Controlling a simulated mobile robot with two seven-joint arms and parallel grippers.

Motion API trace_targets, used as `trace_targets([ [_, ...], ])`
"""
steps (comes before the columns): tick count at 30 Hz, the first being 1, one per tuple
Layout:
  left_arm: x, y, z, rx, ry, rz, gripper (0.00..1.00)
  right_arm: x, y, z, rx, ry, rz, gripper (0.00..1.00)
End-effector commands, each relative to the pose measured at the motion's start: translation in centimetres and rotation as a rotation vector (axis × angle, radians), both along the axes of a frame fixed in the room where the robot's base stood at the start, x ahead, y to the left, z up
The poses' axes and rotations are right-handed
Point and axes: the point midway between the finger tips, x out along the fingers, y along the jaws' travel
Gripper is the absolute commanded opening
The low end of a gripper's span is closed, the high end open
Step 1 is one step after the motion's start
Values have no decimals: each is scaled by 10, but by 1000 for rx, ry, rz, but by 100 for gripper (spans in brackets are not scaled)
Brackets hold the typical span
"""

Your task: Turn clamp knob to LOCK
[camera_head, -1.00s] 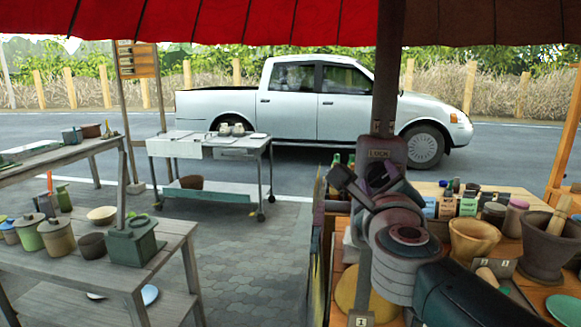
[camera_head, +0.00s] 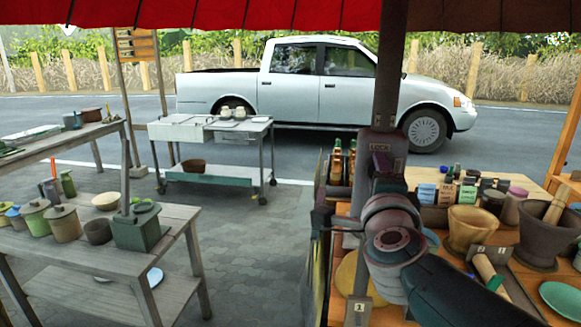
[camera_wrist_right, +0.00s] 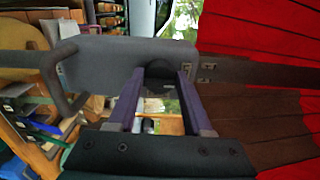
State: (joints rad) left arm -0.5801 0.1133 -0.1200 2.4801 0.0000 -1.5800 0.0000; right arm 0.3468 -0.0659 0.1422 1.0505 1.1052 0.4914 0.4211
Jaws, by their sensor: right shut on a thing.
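The clamp housing (camera_head: 398,143) is a dark grey block on the umbrella pole, with a LOCK label (camera_head: 380,147) near its top. My right gripper (camera_head: 381,168) is up against the housing just below the label, and my wrist covers much of it. In the right wrist view, the two purple fingers of my right gripper (camera_wrist_right: 158,78) are on either side of the dark round clamp knob (camera_wrist_right: 159,70), shut on it. The knob's pointing direction is hidden. My left gripper is not in view.
A bent crank handle (camera_wrist_right: 58,75) sticks out beside the housing in the right wrist view. Close by my arm, the wooden table holds a clay mortar (camera_head: 473,230), a darker mortar (camera_head: 540,236) and several bottles. Another table (camera_head: 180,225) stands left, across open paving.

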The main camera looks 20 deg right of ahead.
Motion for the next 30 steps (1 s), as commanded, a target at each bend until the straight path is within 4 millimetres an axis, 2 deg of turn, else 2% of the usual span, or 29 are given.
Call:
trace_targets([
  [18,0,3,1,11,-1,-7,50,0,0,-1,-35,24,2,0],
  [19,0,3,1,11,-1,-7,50,0,0,-1,-35,24,2,52],
  [26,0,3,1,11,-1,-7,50,0,0,-1,-34,22,1,78],
  [30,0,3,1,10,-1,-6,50,0,0,0,-34,22,1,80],
])
